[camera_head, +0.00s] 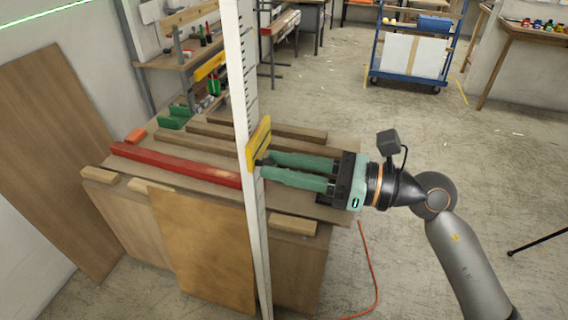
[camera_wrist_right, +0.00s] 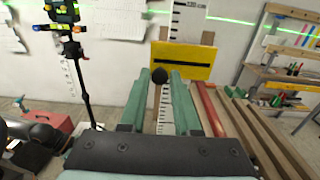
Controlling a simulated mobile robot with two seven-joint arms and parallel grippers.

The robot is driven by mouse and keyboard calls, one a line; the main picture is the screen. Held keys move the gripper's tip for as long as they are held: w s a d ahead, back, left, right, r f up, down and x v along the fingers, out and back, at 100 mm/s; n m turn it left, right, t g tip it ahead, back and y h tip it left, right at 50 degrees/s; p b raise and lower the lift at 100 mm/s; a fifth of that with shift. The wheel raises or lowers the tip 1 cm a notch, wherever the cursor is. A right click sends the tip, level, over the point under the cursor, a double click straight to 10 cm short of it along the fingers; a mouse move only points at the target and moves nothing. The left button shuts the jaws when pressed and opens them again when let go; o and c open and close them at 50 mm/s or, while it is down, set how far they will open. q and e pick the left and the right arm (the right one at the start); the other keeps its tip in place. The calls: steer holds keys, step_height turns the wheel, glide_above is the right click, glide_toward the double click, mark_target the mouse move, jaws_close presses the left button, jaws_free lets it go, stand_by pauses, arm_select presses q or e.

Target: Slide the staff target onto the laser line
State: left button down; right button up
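The white graduated staff (camera_head: 238,60) stands upright; it also shows in the wrist view (camera_wrist_right: 187,24). The staff target (camera_head: 259,144) is a yellow plate on the staff; in the wrist view the plate (camera_wrist_right: 195,63) has a dark horizontal line and a round black knob (camera_wrist_right: 159,75) facing me. The green laser line (camera_wrist_right: 232,20) crosses the wall and staff above the plate. My right gripper (camera_head: 266,164) is at the target. Its green fingers are apart, one on each side of the knob, with what looks like a narrow gap. My left gripper is out of view.
A bench with timber beams and a red beam (camera_head: 175,164) stands behind and under my right gripper. A plywood board (camera_head: 55,150) leans at the left. A tripod with an instrument (camera_wrist_right: 68,30) stands left in the wrist view. A blue cart (camera_head: 415,55) stands farther back; open floor lies right.

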jaws_close()
stand_by(1.0)
